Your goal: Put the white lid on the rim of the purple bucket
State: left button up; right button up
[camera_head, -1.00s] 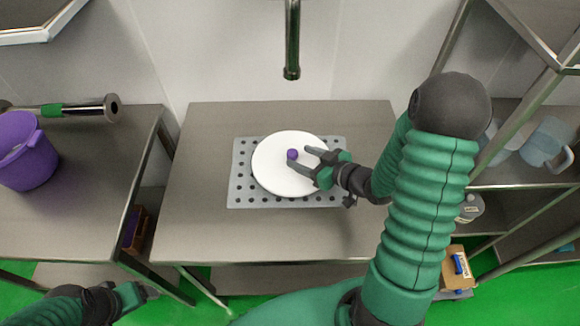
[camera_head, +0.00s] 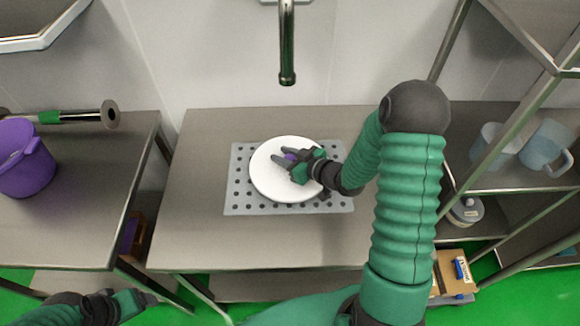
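The white lid (camera_head: 272,186) lies flat on a grey perforated mat (camera_head: 240,190) on the middle table. The purple bucket (camera_head: 27,172) stands upright on the left table, cut off by the picture's left edge. My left gripper (camera_head: 150,299) is low at the left, empty, in front of the tables; its finger gap is not clear.
A steel pipe with a green band (camera_head: 80,117) lies behind the bucket. A metal spout (camera_head: 287,50) hangs above the back of the middle table (camera_head: 200,230). A gap separates it from the left table.

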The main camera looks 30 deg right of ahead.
jog(key=shift+a, duration=0.15)
grip_shut()
